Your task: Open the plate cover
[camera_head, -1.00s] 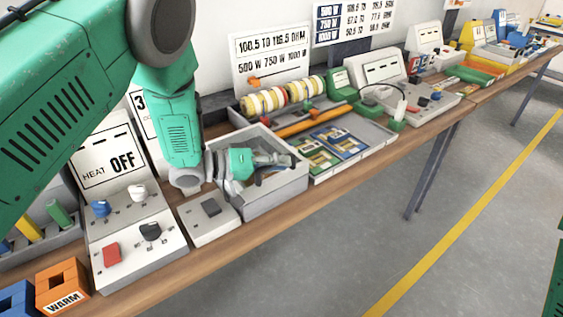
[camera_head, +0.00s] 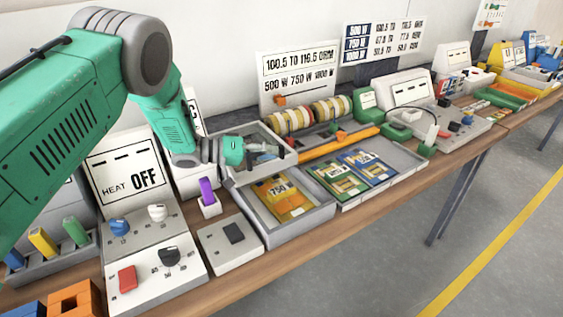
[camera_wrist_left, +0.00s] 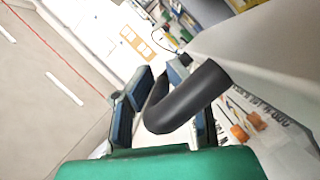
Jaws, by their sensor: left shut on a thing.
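The grey plate cover (camera_head: 272,168) is tilted up at the back of a grey tray (camera_head: 290,228), whose inside is exposed. An orange-yellow card marked 750 (camera_head: 279,196) lies in the tray. My left gripper (camera_head: 264,151) is at the raised cover, its fingers partly hidden by the cover's edge. In the left wrist view, my left gripper (camera_wrist_left: 158,98) is shut on a dark curved handle (camera_wrist_left: 190,100) beside the pale cover wall (camera_wrist_left: 258,48). My right gripper is out of view.
A panel reading HEAT OFF (camera_head: 150,240) and a small switch box (camera_head: 230,245) stand left of the tray. A purple piece (camera_head: 207,191) stands behind the switch box. A tray with green and blue cards (camera_head: 400,160) adjoins on the right, with an orange bar (camera_head: 338,143) behind.

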